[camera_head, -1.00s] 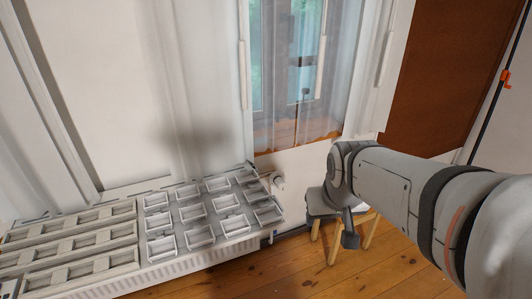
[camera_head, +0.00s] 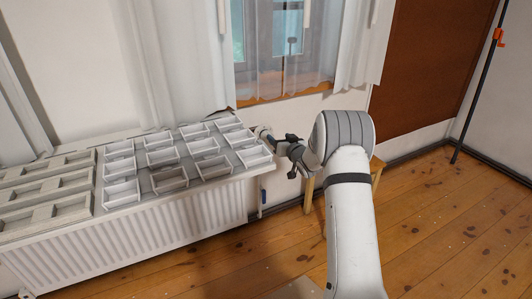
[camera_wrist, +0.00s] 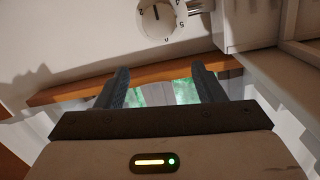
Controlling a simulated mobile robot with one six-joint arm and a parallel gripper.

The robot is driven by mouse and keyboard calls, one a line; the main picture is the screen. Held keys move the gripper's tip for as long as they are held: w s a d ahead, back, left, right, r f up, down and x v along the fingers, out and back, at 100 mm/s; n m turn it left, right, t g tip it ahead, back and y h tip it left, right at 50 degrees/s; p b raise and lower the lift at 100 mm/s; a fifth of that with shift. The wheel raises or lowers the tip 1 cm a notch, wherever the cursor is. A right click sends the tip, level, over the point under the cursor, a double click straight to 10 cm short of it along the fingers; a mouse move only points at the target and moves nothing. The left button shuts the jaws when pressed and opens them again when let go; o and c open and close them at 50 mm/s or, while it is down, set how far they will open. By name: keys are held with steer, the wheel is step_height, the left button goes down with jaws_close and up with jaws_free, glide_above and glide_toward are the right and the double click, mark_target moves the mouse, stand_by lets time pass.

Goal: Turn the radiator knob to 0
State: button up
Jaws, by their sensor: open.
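The radiator knob (camera_wrist: 160,22) is a round white dial with dark numbers, at the top of the wrist view and partly cut off by the frame. A 2 shows on its left and a 5 on its right; a short dark mark is near its middle. In the head view the knob (camera_head: 263,133) is a small pale shape at the radiator's right end. My gripper (camera_wrist: 160,68) is open and empty, its two dark fingers apart, with the knob beyond the tips and not between them. In the head view my gripper (camera_head: 285,150) is just right of the knob.
The ribbed white radiator (camera_head: 170,220) carries several white trays (camera_head: 170,180) and a slatted rack (camera_head: 50,190). A wooden stool (camera_head: 309,192) stands behind my arm. The window with sheer curtains (camera_head: 285,60) is above. Open wooden floor (camera_head: 440,210) lies to the right.

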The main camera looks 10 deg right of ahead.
steer(key=shift+t+y, duration=0.3)
steer(key=shift+y, duration=0.6)
steer(key=shift+w+a+f+b, duration=0.55)
steer(key=shift+w+f, duration=0.2)
steer(key=shift+w, duration=0.6)
steer(key=shift+w+a+f+b, duration=0.5)
steer(key=shift+w+f, duration=0.2)
steer(key=shift+w, duration=0.7)
steer(key=shift+w+a+f+b, duration=0.5)
steer(key=shift+w+f, duration=0.25)
steer(key=shift+w, duration=0.6)
steer(key=shift+c, duration=0.4)
steer(key=c, duration=0.9)
steer(key=shift+a, duration=0.5)
steer(key=shift+d+n, duration=0.25)
steer(key=shift+n, duration=0.05)
